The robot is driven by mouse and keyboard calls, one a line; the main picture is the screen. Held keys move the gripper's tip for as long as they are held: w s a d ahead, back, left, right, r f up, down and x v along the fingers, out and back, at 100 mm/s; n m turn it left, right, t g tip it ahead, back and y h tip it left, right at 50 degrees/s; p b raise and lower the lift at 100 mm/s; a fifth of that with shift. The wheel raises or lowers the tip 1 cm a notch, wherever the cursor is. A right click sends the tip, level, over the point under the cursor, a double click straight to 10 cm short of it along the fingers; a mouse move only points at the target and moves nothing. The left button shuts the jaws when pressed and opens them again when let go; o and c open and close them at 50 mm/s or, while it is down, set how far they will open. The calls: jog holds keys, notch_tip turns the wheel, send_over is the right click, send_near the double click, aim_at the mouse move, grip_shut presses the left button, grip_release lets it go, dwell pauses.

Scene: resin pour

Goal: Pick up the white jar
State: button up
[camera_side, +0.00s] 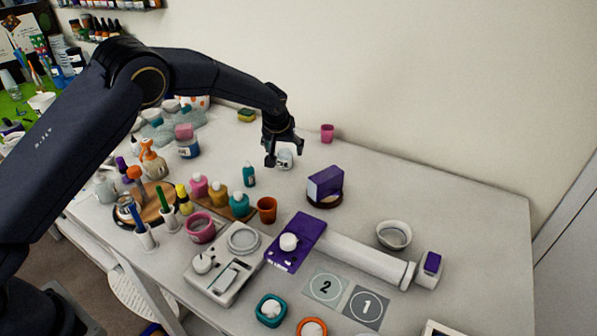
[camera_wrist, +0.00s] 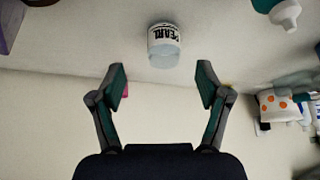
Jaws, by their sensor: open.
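The white jar (camera_wrist: 164,44) has a dark printed label reading "PEARL". In the wrist view it lies ahead of my gripper (camera_wrist: 161,85), near the top middle, between the lines of the two fingers but beyond their tips. In the side view the jar (camera_side: 285,160) stands on the table near the back, partly hidden by my gripper (camera_side: 284,159). My gripper is open, with nothing between its fingers. I cannot tell from the side view whether a finger touches the jar.
A pink cup (camera_side: 327,133) stands behind to the right. A purple block (camera_side: 325,184) stands in front to the right, and a teal bottle (camera_side: 249,174) to the left. A yellow-green sponge (camera_side: 247,115) lies behind. The table's back right is clear.

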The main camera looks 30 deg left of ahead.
aim_at(285, 157)
jog(key=shift+x, duration=1.15)
jog(key=shift+a+x, duration=0.15)
jog(key=shift+x, duration=1.25)
jog(key=shift+a+x, duration=0.1)
jog(key=shift+x, duration=1.25)
jog(key=shift+w+r, duration=0.1)
jog(key=shift+c, duration=0.3)
jog(key=c, duration=1.2)
